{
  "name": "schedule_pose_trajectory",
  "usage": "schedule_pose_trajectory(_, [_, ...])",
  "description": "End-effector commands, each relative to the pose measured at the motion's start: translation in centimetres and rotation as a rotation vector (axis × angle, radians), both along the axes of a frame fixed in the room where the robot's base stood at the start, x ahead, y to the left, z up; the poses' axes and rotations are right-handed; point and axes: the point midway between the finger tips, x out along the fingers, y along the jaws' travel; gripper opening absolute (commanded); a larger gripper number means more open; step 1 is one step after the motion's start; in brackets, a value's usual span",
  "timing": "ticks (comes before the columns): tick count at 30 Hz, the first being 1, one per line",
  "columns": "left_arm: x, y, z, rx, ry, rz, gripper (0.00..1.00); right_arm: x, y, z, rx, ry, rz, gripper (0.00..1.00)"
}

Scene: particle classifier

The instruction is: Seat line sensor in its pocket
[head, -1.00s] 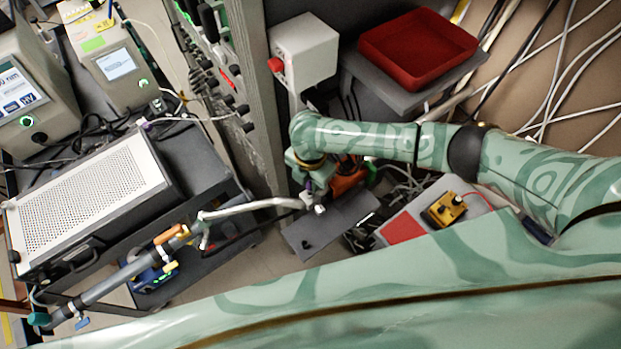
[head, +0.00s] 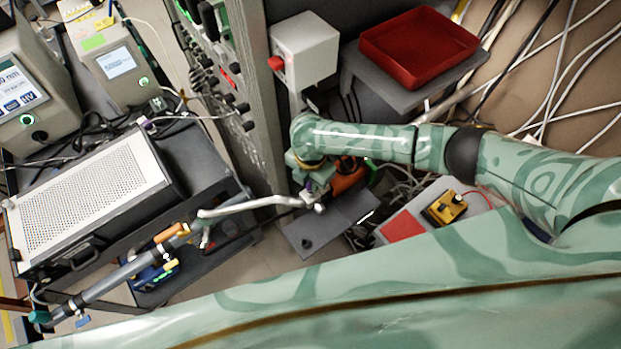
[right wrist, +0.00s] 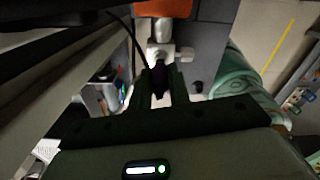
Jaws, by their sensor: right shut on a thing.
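My right gripper (head: 312,188) hangs below the end of my patterned green arm, beside the bright metal fitting (head: 319,207) of the pipe line. In the right wrist view its two fingers (right wrist: 160,88) are shut on a small dark piece, apparently the line sensor (right wrist: 160,74). The piece points at the metal fitting (right wrist: 161,53), with its tip at or very near the fitting. I cannot tell whether it is inside. The pocket's opening is hidden. In the head view the fingers hide most of the sensor. My left gripper is not in view.
A curved metal pipe (head: 250,207) runs left from the fitting. An orange part (head: 348,176) sits close behind the gripper. A grey plate (head: 335,228) lies below. A tall rack (head: 250,100) stands left, and a red tray (head: 418,45) is at the back. Loose cables lie right.

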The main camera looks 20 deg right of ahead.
Motion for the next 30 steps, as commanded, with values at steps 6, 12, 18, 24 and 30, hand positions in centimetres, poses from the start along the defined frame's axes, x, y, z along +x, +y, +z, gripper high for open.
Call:
schedule_pose_trajectory(6, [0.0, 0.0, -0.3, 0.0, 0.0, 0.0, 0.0, 0.0, 0.0, -0.6, 0.0, 0.0, -0.001, 0.0])
schedule_pose_trajectory(12, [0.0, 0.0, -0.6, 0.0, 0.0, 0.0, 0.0, 0.0, 0.0, -1.1, -0.001, 0.0, 0.0, 0.0])
schedule_pose_trajectory(18, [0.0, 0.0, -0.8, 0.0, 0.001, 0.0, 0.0, 0.0, 0.0, -1.6, -0.001, 0.0, 0.001, 0.0])
schedule_pose_trajectory(24, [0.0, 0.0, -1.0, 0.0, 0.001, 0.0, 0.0, 0.0, 0.0, -2.0, -0.001, 0.001, 0.0, 0.3])
schedule_pose_trajectory(30, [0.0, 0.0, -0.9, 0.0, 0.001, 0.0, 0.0, 0.0, 0.0, -1.9, -0.001, 0.0, 0.0, 0.44])
